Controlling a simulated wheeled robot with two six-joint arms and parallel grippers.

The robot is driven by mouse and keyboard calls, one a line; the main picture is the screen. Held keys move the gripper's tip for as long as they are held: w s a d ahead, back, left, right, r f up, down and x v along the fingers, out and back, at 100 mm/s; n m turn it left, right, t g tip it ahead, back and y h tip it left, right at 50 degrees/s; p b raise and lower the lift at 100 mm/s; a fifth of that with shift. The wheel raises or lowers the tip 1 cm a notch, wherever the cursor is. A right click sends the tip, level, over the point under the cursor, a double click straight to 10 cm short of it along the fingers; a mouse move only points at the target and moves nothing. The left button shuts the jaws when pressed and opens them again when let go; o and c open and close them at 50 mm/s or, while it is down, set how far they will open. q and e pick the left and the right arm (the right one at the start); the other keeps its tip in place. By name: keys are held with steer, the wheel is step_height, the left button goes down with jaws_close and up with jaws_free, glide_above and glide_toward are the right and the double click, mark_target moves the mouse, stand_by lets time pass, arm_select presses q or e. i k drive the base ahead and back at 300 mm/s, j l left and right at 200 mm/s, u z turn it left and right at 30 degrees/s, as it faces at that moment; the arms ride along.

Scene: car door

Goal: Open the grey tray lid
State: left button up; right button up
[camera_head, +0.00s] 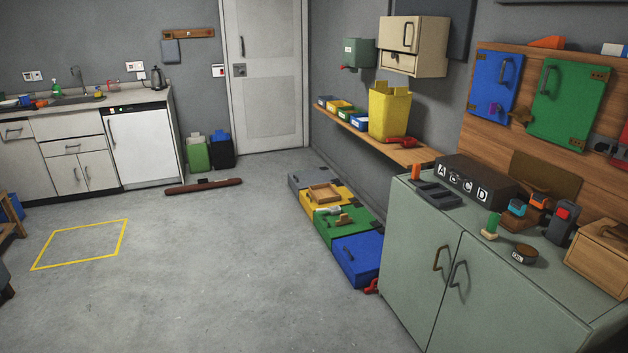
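A row of low coloured boxes lies on the floor along the right wall. The grey box (309,178) is the farthest in the row, and its flat grey top looks shut. A small dark detail shows on that top, too small to make out. The yellow box (310,203), the green box (359,224) and the blue box (358,258) follow it towards me. Neither of my grippers is in view.
A wooden tray (325,193) lies on the yellow box. A wall shelf (372,142) hangs above the row. A grey-green cabinet (420,268) stands at the right. The floor (220,260) left of the boxes is clear, with a brown bar (204,187) farther back.

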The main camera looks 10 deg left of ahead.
mark_target(301, 179)
steer(key=i+j+u, duration=0.25)
steer(key=i+u, duration=0.25)
steer(key=i, duration=0.25)
steer(key=i+j+u, duration=0.1)
steer(key=i+u, duration=0.25)
steer(key=i, duration=3)
steer(key=i+j+z, duration=0.1)
steer(key=i, duration=1.55)
